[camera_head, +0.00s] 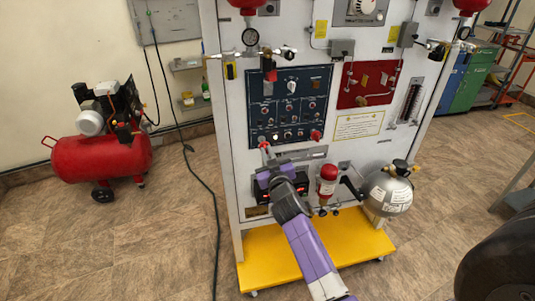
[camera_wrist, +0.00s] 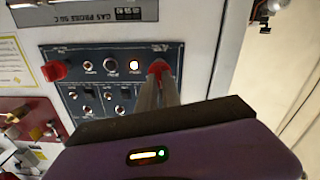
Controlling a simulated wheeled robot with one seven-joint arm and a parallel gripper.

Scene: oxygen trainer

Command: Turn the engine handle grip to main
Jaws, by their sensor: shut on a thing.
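The red handle grip (camera_wrist: 158,68) is on the dark blue control panel (camera_wrist: 110,50); I take it as the engine handle. In the wrist view, which shows the panel upside down, my gripper (camera_wrist: 158,80) has its two fingers close around this grip, partly hiding it. In the head view, my gripper (camera_head: 265,153) reaches the lower left corner of the blue panel (camera_head: 262,130), where a small part of the red grip (camera_head: 263,145) shows. The gripper is shut on the grip. The panel labels, including main, are too small to read, so the grip's setting cannot be told.
A second red knob (camera_head: 316,135) sits at the panel's lower right, with lit buttons between. A yellow base plate (camera_head: 350,240) juts out below. A red compressor (camera_head: 100,155) stands left.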

